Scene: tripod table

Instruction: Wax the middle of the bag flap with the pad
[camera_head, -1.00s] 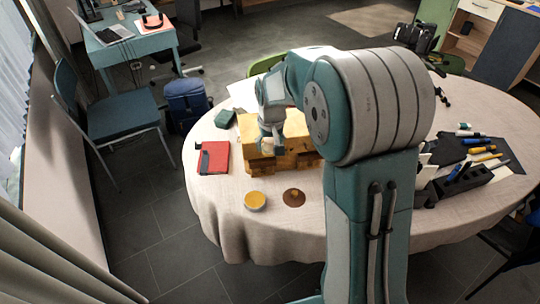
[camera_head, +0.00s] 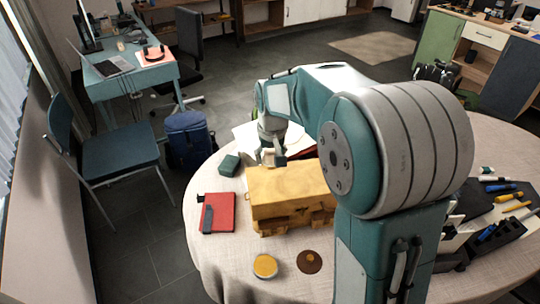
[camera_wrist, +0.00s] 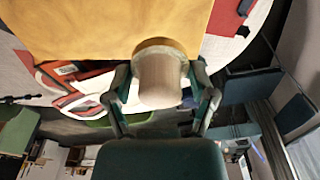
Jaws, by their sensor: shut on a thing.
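The tan leather bag (camera_head: 290,190) stands on the table, its smooth yellow-tan flap (camera_head: 285,181) facing up. My gripper (camera_head: 268,158) is at the flap's far left edge in the head view. In the wrist view, my gripper (camera_wrist: 160,88) is shut on the pale wooden knob of the pad (camera_wrist: 158,82). The pad's yellowish-brown rim (camera_wrist: 166,43) shows beyond the knob, against the flap (camera_wrist: 110,25) or just over it. Its underside is hidden, and I cannot tell whether it touches the leather.
On the table (camera_head: 215,255), an open tin of yellow wax (camera_head: 265,266) and a brown disc (camera_head: 310,262) lie in front of the bag. A red notebook (camera_head: 217,212) lies left, a green box (camera_head: 229,165) behind it. Pens and a dark organiser (camera_head: 500,237) stand at right.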

